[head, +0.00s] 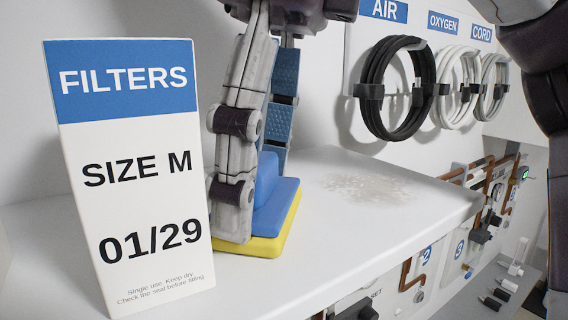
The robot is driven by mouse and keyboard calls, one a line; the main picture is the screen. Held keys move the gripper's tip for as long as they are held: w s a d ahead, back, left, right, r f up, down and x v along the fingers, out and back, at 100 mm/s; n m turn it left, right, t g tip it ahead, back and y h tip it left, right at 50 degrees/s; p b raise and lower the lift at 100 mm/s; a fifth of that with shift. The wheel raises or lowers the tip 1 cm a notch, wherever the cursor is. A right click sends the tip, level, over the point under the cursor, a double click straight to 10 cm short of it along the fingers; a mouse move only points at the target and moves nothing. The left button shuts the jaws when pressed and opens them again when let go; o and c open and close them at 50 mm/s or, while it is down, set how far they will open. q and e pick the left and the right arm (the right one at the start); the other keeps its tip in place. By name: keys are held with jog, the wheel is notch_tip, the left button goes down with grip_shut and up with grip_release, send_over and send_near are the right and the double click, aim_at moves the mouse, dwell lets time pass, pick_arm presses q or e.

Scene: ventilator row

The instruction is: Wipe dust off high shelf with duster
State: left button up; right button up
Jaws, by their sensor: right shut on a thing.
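My right gripper (256,172) comes down from the top centre and is shut on the duster (281,203), a blue block with a yellow base. The near finger hides part of the duster. The duster's yellow side is down at the surface of the white high shelf (335,245); I cannot tell whether it presses on it. A patch of beige dust (365,189) lies on the shelf to the right of the duster, apart from it. My left gripper is not in view.
A tall white and blue filters box (128,180) stands on the shelf close to the left of my gripper. Coiled black (397,88) and light hoses (458,85) hang on the wall behind. The shelf ends at the right, above pipes and fittings (487,190).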

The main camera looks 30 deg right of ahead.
aim_at(279, 178)
jog(key=shift+a+r, duration=0.1)
jog(key=shift+a, duration=1.95)
jog(key=shift+w+d, duration=0.15)
jog(key=shift+w, duration=0.85)
jog(key=shift+w+d, duration=0.15)
jog(key=shift+d, duration=1.6)
jog(key=shift+w+d, duration=0.1)
jog(key=shift+d, duration=1.65)
jog(key=shift+d+f, duration=0.2)
jog(key=shift+d, duration=1.15)
jog(key=shift+w+d, duration=0.2)
jog(key=shift+d, duration=1.5)
jog(key=shift+a+r, duration=0.1)
notch_tip(279, 178, up, 2)
jog(key=shift+w, duration=0.15)
jog(key=shift+s+a+r, duration=0.1)
jog(key=shift+s+r, duration=0.1)
jog(key=shift+r, duration=0.35)
